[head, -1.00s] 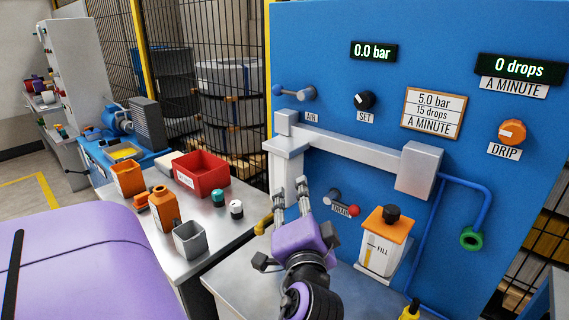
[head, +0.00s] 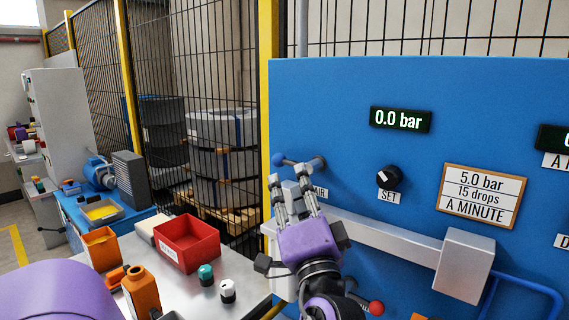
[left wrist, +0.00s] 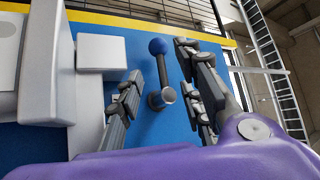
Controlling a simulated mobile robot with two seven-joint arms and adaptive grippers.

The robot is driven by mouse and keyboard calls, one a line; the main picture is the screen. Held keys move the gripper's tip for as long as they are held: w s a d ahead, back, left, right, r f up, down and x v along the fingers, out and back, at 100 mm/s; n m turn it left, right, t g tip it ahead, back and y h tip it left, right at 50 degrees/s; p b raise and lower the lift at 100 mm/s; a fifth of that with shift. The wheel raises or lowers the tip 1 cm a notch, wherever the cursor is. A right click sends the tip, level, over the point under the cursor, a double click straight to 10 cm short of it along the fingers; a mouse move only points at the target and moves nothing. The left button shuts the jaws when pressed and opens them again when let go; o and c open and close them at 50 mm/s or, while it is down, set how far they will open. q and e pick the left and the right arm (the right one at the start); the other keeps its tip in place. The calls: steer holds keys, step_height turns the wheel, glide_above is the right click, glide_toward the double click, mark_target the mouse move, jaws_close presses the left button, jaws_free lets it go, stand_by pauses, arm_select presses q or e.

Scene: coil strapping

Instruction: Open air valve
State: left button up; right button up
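The air valve (head: 300,162) is a grey lever with a blue ball end, at the upper left of the blue panel above the AIR label (head: 320,192). Its lever lies nearly level, ball to the left, pivot to the right. My left gripper (head: 287,178) is open just below the lever, fingers pointing up at it. In the left wrist view, the valve (left wrist: 158,75) shows between the two spread sides of the gripper (left wrist: 160,80), with gaps on both sides. Contact is not visible. The pressure display (head: 400,119) reads 0.0 bar. My right gripper is not in view.
A grey beam (head: 385,240) runs across the panel beside my left gripper. The SET knob (head: 389,178) is to the right of the valve. A red bin (head: 187,243) and small containers stand on the bench at left. A mesh fence (head: 190,60) stands behind.

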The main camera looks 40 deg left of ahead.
mark_target(286, 164)
arm_select(q)
steer(key=p+x, duration=0.1)
steer(key=x, duration=0.4)
steer(key=shift+a+r+p, duration=0.2)
steer(key=shift+r+p, duration=0.1)
steer(key=shift+p, duration=0.05)
steer(key=shift+w+a, duration=0.3)
steer(key=shift+a, duration=0.15)
steer(key=shift+c, duration=1.3)
jaws_close()
